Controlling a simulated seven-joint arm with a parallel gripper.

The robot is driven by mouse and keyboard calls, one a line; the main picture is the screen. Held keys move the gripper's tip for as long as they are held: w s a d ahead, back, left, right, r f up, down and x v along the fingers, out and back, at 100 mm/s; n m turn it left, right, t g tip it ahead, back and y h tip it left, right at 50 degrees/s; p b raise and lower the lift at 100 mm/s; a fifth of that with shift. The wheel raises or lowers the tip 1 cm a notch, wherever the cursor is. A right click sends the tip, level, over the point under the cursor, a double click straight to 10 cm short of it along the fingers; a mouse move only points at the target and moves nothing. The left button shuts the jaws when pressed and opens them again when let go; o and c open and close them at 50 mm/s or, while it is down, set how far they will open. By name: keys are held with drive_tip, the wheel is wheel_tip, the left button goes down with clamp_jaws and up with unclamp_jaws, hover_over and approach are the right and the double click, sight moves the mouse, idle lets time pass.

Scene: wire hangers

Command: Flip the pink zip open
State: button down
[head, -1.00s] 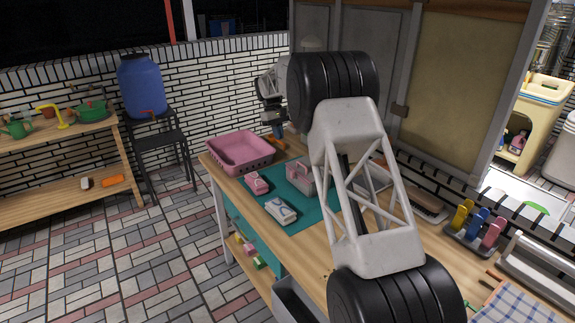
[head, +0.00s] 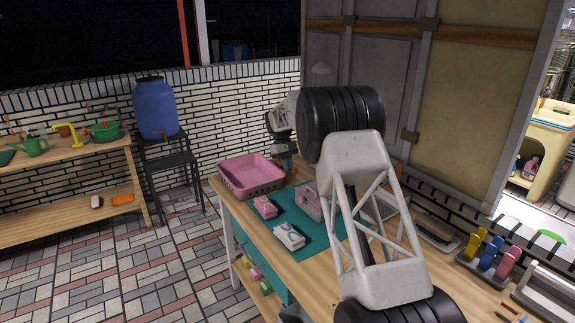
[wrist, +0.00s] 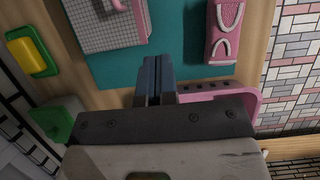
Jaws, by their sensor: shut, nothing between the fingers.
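A small pink pouch-like item (head: 265,206) with light pink loops lies on the teal mat (head: 322,243); it also shows at the top right of the wrist view (wrist: 226,30). Beside it on the mat stands a grey and pink box-like case (head: 308,203), seen in the wrist view as a grey mesh piece with pink trim (wrist: 112,28). I cannot tell which one bears the pink zip. My gripper (wrist: 154,62) is shut and empty, near the mat's edge between these two in the wrist view. In the head view, my gripper (head: 286,164) is beside the pink basket, partly hidden.
The pink basket (head: 250,176) stands at the table's far corner, close to my gripper. A white item (head: 289,237) lies on the mat's near side. In the wrist view, a yellow and green block (wrist: 32,52) and a green object (wrist: 56,120) lie left. A tall panel (head: 470,110) rises behind.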

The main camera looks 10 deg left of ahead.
sight(300, 202)
drive_tip(key=shift+s+d+f, duration=0.8)
drive_tip(key=shift+f, duration=0.35)
drive_tip(key=shift+s+d+f, duration=0.8)
drive_tip(key=shift+d+f, duration=0.05)
drive_tip(key=shift+f, duration=0.35)
drive_tip(key=shift+s+d+f, duration=0.8)
drive_tip(key=shift+f, duration=0.35)
drive_tip(key=shift+s+d, duration=1.9)
drive_tip(key=shift+d, duration=0.05)
